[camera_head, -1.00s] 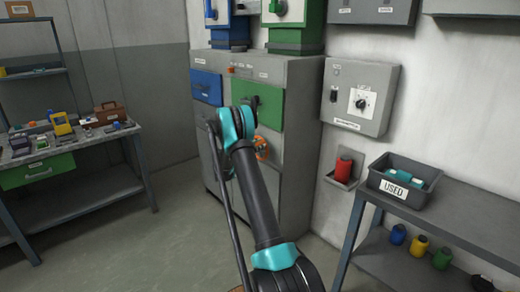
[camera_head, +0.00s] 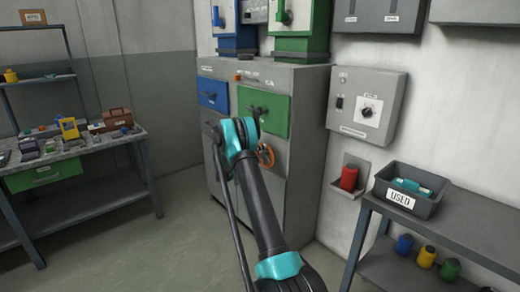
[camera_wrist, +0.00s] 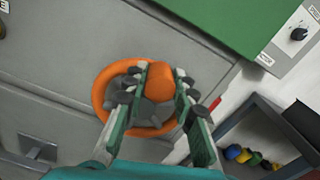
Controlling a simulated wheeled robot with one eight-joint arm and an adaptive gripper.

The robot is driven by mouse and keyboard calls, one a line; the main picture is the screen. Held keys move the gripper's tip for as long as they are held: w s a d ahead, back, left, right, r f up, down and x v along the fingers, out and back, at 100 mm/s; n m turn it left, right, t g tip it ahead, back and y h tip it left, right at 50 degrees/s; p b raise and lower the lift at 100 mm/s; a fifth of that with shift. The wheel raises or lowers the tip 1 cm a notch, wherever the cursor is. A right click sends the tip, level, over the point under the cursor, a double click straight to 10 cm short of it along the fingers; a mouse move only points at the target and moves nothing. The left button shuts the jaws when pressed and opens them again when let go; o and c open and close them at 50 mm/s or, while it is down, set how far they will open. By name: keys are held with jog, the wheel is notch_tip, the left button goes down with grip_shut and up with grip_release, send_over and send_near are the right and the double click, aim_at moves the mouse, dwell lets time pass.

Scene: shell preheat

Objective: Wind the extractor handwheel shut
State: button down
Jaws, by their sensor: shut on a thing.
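The extractor handwheel is an orange ring (camera_wrist: 101,91) on the front of the grey cabinet. In the wrist view my gripper (camera_wrist: 163,88) lies over the wheel, its fingers on both sides of an orange knob (camera_wrist: 159,75) and shut on it. The fingers hide parts of the ring and the grey hub. In the head view the right part of the handwheel (camera_head: 266,155) shows beside my arm, below the green drawer front. My gripper is hidden there behind my arm.
The grey cabinet (camera_head: 300,165) carries a blue panel (camera_head: 213,93) and a green panel (camera_head: 272,118). To the right are a wall box with a dial (camera_head: 366,112), a red cylinder (camera_head: 348,178) in a holder and a bin marked USED (camera_head: 433,205). A bench (camera_head: 75,157) stands left.

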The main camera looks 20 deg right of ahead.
jog(key=shift+w+a, duration=0.1)
jog(key=shift+a, duration=0.05)
jog(key=c, duration=1.2)
grip_release()
jog(key=v, duration=1.2)
